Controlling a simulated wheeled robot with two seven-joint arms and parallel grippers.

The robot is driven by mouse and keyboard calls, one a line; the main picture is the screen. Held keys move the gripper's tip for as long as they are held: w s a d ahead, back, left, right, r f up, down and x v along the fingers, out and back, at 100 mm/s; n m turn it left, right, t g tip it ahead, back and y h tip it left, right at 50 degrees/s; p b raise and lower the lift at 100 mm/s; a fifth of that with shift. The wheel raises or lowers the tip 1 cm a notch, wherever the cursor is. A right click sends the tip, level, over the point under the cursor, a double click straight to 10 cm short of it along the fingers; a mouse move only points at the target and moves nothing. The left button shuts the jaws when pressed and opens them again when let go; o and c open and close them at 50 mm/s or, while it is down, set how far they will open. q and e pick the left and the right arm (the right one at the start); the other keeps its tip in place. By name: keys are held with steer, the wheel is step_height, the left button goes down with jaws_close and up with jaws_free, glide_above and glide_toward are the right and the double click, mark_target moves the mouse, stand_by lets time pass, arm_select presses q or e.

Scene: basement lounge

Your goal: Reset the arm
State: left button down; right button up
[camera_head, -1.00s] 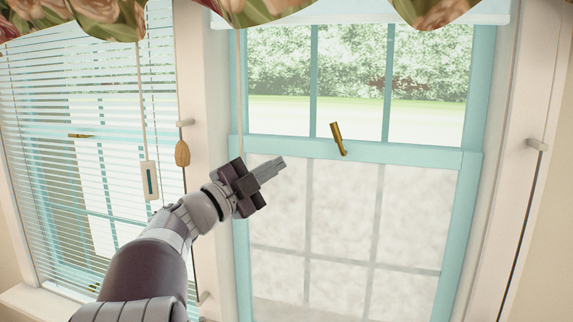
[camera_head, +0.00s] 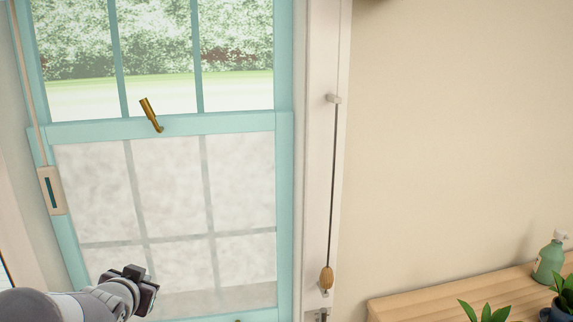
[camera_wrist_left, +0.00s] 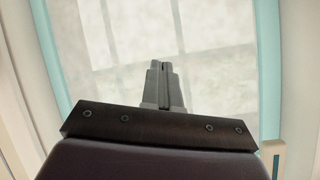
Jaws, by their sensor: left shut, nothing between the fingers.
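My left arm comes in at the bottom left of the head view. Its gripper (camera_head: 150,290) is low in front of the frosted lower pane of the teal window (camera_head: 284,200). In the left wrist view the gripper's fingers (camera_wrist_left: 164,70) are together with nothing between them, pointing at the pane. The fingers are mostly hidden behind the gripper body in the head view. A gap to the glass cannot be judged. My right gripper is not in view.
A brass latch (camera_head: 151,114) sits on the window's middle rail. A wooden surface (camera_head: 400,306) holds plants (camera_head: 484,312) and a green bottle (camera_head: 549,258).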

arm_select(q)
steer(key=s+d+f+n+g+h, duration=0.1)
steer(key=s+d+f+g, duration=0.4)
steer(key=s+f, duration=0.35)
steer(key=s+d+f+n+g+h, duration=0.1)
steer(key=s+d+f+g, duration=0.5)
steer(key=s, duration=0.4)
step_height(320, 180, up, 10)
steer(key=s+p, duration=0.2)
steer(key=p, duration=1)
steer(key=shift+s+d, duration=0.2)
steer(key=shift+d, duration=0.25)
steer(key=shift+r, duration=0.1)
